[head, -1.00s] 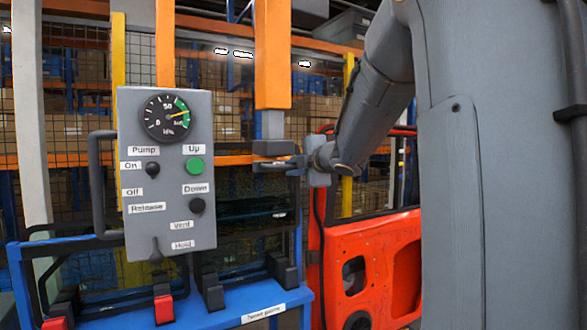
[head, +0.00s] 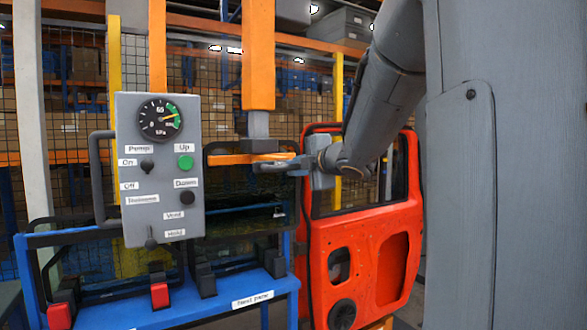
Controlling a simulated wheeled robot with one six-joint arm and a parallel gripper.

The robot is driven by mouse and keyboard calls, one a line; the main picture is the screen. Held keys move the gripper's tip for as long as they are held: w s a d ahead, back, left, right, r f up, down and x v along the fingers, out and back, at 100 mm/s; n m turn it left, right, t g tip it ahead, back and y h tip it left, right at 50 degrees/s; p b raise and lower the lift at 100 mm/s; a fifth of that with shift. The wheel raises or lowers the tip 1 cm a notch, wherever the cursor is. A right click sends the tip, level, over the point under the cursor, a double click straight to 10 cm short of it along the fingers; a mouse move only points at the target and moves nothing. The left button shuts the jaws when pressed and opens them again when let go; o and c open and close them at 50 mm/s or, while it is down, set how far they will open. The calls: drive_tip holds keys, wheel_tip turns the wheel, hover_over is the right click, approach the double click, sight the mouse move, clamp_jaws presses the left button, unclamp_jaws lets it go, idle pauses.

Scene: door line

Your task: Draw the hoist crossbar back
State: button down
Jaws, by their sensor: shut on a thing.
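The hoist shows an orange upright mast (head: 258,55) with a grey lower section. A dark grey crossbar part (head: 258,146) sits at the mast's foot. My gripper (head: 272,165) reaches in from the right, just under this part, and is shut on the bar there. The fingers hide the exact grip. To the left hangs the hoist's grey control panel (head: 160,170) with a gauge, a green Up button, a dark Down button and a black side handle (head: 97,178).
A blue stand (head: 205,306) with black supports and red clips (head: 160,294) is below the panel. A red-orange vehicle door (head: 365,250) stands upright right of the hoist, behind my arm. Mesh fencing and shelves of boxes fill the back.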

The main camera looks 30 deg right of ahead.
drive_tip(key=c, duration=1.7)
unclamp_jaws()
drive_tip(key=shift+s+d, duration=0.2)
drive_tip(key=shift+d, duration=0.05)
drive_tip(key=v, duration=0.8)
drive_tip(key=shift+a, duration=0.1)
drive_tip(key=shift+w+f, duration=0.1)
drive_tip(key=shift+f, duration=0.05)
